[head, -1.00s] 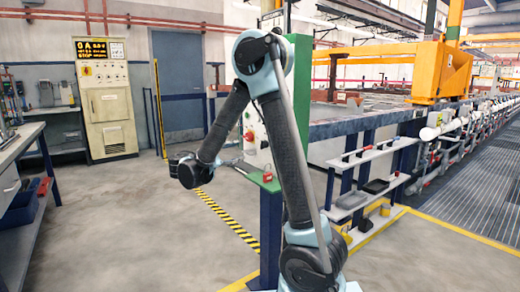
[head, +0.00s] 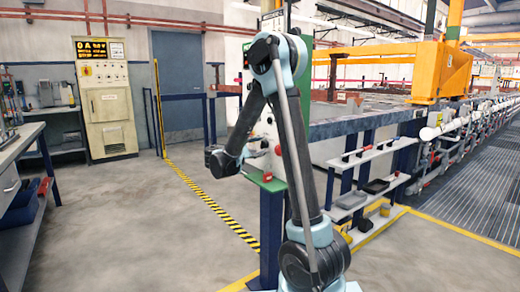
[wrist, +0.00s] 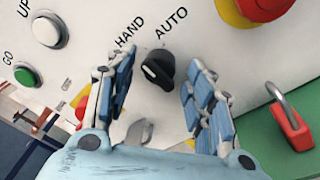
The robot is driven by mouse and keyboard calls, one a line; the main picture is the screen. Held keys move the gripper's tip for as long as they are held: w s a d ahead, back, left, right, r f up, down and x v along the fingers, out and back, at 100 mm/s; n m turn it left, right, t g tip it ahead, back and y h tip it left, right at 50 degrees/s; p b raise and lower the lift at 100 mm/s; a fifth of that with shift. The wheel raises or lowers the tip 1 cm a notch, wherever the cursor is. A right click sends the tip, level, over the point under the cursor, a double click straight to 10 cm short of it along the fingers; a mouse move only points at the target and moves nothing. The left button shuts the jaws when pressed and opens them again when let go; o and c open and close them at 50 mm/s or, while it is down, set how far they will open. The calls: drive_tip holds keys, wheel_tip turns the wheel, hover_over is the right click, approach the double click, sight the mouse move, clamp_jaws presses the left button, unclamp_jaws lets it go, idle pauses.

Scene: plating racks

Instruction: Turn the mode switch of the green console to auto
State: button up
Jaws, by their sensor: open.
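The green console (wrist: 262,135) has a white panel, and in the head view its green ledge (head: 262,181) shows beside my arm. The mode switch (wrist: 158,71) is a black knob below the printed words HAND and AUTO. Its pale mark sits on the left side of the knob, towards HAND. My gripper (wrist: 160,62) is open, with one blue finger on each side of the knob and visible gaps between. I cannot tell how far the fingertips are from the panel. In the head view my arm hides the switch and most of the gripper.
A red emergency button (wrist: 262,6) is above right of the knob, and a red padlock (wrist: 292,125) hangs at the right. A white button (wrist: 47,31) and a green button (wrist: 27,75) are at the left. Open floor (head: 140,220) lies left of the console.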

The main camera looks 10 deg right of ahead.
drive_tip(key=shift+w+d, duration=0.15)
drive_tip(key=c, duration=1)
drive_tip(key=shift+o, duration=0.2)
drive_tip(key=shift+m, duration=1.4)
drive_tip(key=shift+c, duration=0.6)
drive_tip(key=m, duration=0.3)
drive_tip(key=shift+m+h, duration=0.3)
drive_tip(key=shift+o, duration=0.7)
drive_tip(key=m, duration=0.6)
drive_tip(key=shift+h, duration=0.4)
